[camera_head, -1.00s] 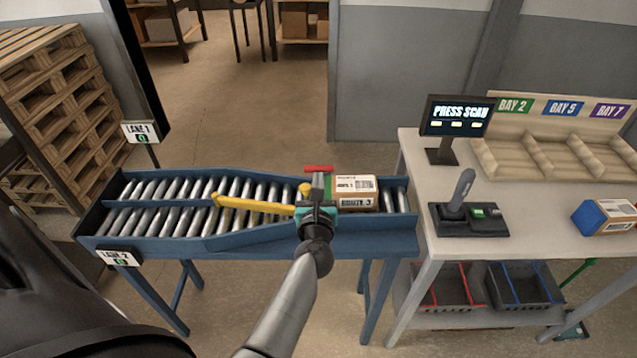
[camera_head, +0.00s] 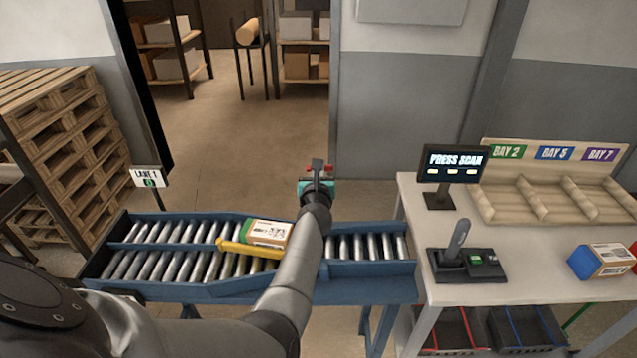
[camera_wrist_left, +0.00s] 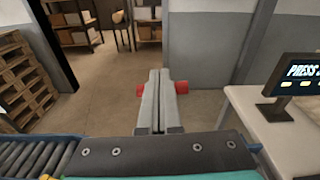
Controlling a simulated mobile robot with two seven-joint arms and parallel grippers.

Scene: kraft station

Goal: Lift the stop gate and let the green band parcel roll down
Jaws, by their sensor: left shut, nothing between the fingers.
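The green band parcel (camera_head: 268,232), a brown box with a white label, sits on the roller conveyor (camera_head: 370,268) behind the yellow diverter bar (camera_head: 248,249), left of my arm. My left gripper (camera_head: 317,166) is shut and held above the far side of the conveyor. The red handle (camera_head: 327,169) of the stop gate shows on both sides of the fingers and appears raised with them. In the left wrist view the shut fingers (camera_wrist_left: 160,75) cover the middle of the red handle (camera_wrist_left: 181,87). The gate's lower part is hidden by my arm. My right gripper is out of view.
The conveyor splits toward the left, with a LANE 1 sign (camera_head: 148,178) at the back. At right, the table (camera_head: 540,270) holds a PRESS SCAN screen (camera_head: 453,162), a scanner stand (camera_head: 462,262), a bay rack (camera_head: 545,195) and a blue-ended parcel (camera_head: 602,260).

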